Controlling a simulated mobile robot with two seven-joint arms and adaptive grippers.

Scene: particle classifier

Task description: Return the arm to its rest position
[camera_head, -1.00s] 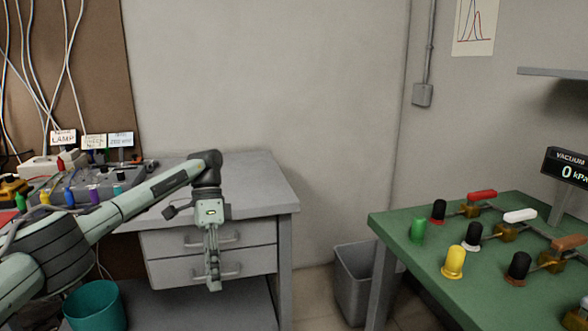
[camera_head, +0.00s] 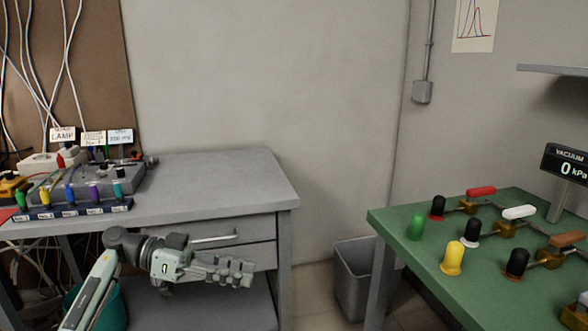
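My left arm comes up from the bottom left. Its gripper (camera_head: 246,273) points to the right in front of the grey desk's drawers, below the desk top. No object shows in it. The fingers lie nearly in line with each other from this angle, so I cannot tell whether they are open or shut. My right gripper is not in view.
The grey desk (camera_head: 225,185) carries a grey box with coloured plugs (camera_head: 95,193) at its left. A teal bin (camera_head: 112,308) is partly behind my arm. A grey bin (camera_head: 355,285) stands beside the green table (camera_head: 420,270) with coloured knobs. The desk top's right side is clear.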

